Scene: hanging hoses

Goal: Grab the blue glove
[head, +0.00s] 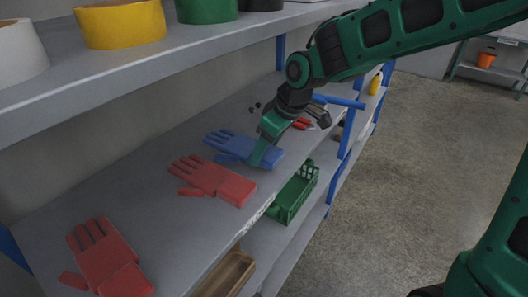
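The blue glove (232,146) lies flat on the middle grey shelf, with its fingers toward the wall and its cuff toward the shelf's front edge. My gripper (259,155) reaches down from the upper right, with its green fingertips at the cuff. Part of the cuff is hidden behind them. I cannot tell whether the fingers touch the glove or are open or shut.
Two red gloves (212,180) (107,260) lie nearer on the same shelf. A red-handled tool (301,124) lies beyond my gripper. The upper shelf (140,70) overhangs with several rolls. A green crate (294,194) and a wooden box (228,273) sit below.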

